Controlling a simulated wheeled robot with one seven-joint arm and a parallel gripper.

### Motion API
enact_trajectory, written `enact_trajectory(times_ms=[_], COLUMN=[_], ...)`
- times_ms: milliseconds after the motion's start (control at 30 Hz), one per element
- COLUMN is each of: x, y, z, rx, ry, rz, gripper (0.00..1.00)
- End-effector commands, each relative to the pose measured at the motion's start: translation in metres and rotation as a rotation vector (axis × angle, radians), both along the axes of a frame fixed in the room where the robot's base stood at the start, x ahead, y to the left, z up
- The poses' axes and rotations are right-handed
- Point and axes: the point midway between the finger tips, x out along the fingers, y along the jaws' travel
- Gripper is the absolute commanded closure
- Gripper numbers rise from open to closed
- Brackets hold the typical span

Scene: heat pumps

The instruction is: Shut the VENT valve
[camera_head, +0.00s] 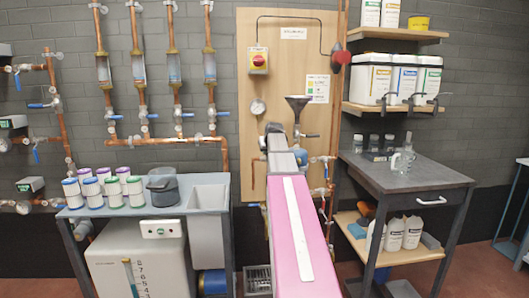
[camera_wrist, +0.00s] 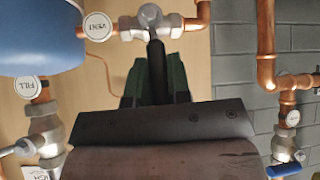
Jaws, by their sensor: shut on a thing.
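The round white VENT tag (camera_wrist: 97,26) hangs beside a metal valve (camera_wrist: 150,16) on a horizontal copper pipe at the top of the wrist view. The valve's dark lever (camera_wrist: 157,62) points across the pipe, towards my gripper. My gripper (camera_wrist: 156,82) has green-padded fingers, one on each side of the lever, and is shut on it. In the head view my gripper (camera_head: 273,130) is in front of the wooden board, below the funnel, and my arm hides the valve there.
A FILL tag (camera_wrist: 27,86) and a large blue rounded body (camera_wrist: 40,36) are close on the left of the wrist view. A funnel (camera_head: 297,102) stands just right of my gripper. A sink bench (camera_head: 150,208) is left, a grey table (camera_head: 408,173) right.

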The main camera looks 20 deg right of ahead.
Motion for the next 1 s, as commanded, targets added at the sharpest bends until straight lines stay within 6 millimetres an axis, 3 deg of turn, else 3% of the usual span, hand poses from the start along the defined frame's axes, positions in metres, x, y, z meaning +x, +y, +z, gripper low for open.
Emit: enact_trajectory(times_ms=[700, 733, 800, 1000], x=[-0.0018, -0.0019, -0.0019, -0.0015], y=[-0.0049, -0.005, -0.005, -0.0047], z=[-0.0011, -0.0012, -0.0012, -0.0007], rx=[0.075, 0.075, 0.074, 0.072], ry=[-0.019, -0.019, -0.018, -0.019], rz=[-0.003, -0.003, -0.002, -0.001], gripper=[1.0, 0.75, 0.57, 0.57])
